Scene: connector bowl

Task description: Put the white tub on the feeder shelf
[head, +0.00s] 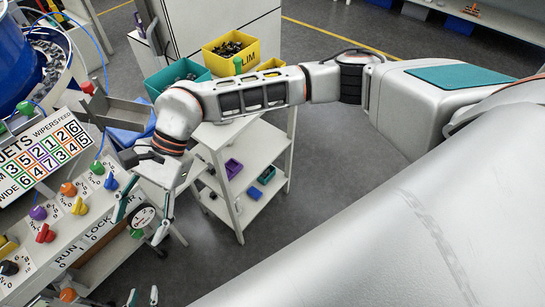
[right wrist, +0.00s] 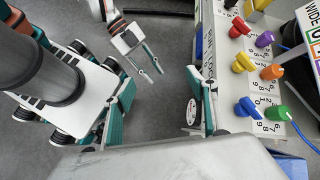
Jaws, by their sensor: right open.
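I cannot make out a white tub in either view. My right gripper (head: 144,225) hangs beside the front of the control panel (head: 92,232). It is open, and in the right wrist view its two fingers (right wrist: 163,112) stand wide apart with nothing held. A round white dial (head: 142,217) with a dark rim shows between its fingers; it also shows in the right wrist view (right wrist: 192,111), close to the panel-side finger. My left gripper (head: 142,297) is at the bottom edge, lower than the right one. Its fingers are apart and empty in the right wrist view (right wrist: 150,66). I cannot tell which surface is the feeder shelf.
A blue bowl feeder (head: 18,65) and a grey metal tray (head: 125,113) are at the left. A white shelf cart (head: 262,150) carries a yellow bin (head: 253,59), a teal bin (head: 158,79) and small purple and blue bins. Coloured knobs stick out of the panel. Grey floor is clear right of the cart.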

